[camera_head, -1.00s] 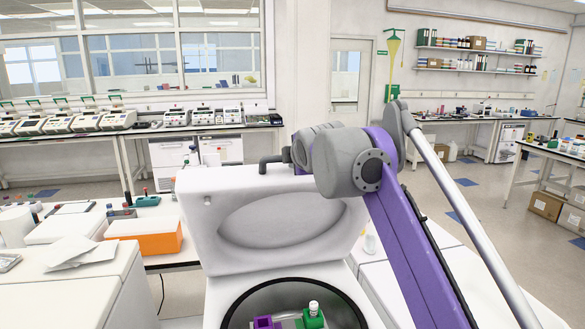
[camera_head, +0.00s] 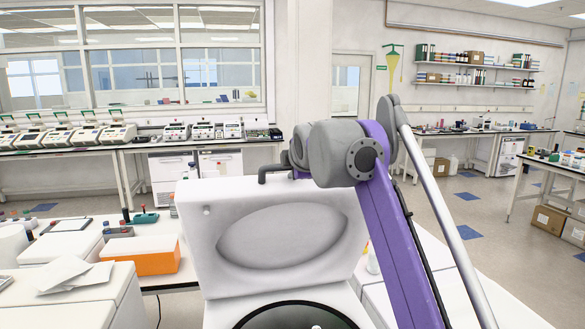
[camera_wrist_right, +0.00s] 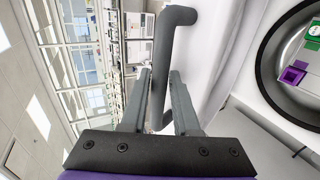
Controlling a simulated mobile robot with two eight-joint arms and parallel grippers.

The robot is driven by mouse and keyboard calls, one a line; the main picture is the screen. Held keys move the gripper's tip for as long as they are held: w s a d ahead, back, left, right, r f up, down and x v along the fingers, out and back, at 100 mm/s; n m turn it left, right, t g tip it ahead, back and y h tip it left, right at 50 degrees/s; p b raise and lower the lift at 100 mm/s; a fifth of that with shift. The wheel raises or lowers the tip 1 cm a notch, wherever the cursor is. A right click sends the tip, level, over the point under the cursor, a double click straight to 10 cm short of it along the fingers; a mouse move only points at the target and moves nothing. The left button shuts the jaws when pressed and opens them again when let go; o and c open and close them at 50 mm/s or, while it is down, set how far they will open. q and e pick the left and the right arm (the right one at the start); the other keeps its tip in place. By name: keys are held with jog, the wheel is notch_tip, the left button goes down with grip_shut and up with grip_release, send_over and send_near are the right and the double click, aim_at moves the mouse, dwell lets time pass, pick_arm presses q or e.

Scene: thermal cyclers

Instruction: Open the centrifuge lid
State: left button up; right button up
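The white centrifuge lid (camera_head: 282,205) stands raised and nearly upright behind the centrifuge's round, dark-rimmed bowl (camera_head: 300,306) in the head view. The bowl is mostly cut off by the bottom edge. In the wrist view the bowl (camera_wrist_right: 262,62) is at the right, with green and purple holders inside. The grey lid handle (camera_wrist_right: 167,45) runs down between the fingers of my right gripper (camera_wrist_right: 160,88), which look closed around it. In the head view the handle (camera_head: 275,170) shows at the lid's top edge, beside my right wrist. My left gripper is not in view.
An orange box (camera_head: 152,256) and a white box with papers (camera_head: 75,275) stand left of the centrifuge. My purple right arm crosses the area right of the lid. Thermal cyclers (camera_head: 85,133) line the far bench.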

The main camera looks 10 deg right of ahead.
jog(key=shift+o, duration=1.4)
jog(key=v, duration=1.1)
jog(key=shift+w, duration=0.1)
jog(key=s+f+m+g, duration=0.2)
jog(key=s+f+m, duration=0.4)
jog(key=f, duration=1)
jog(key=s+d+f+m+g, duration=0.1)
jog(key=s+f+m, duration=0.5)
jog(key=s+f, duration=0.6)
jog(key=s+d+f+m+g, duration=0.1)
jog(key=s+f+m+g, duration=0.2)
jog(key=f, duration=1.9)
jog(key=s+m, duration=0.3)
jog(key=s, duration=0.3)
jog(key=shift+d, duration=0.25)
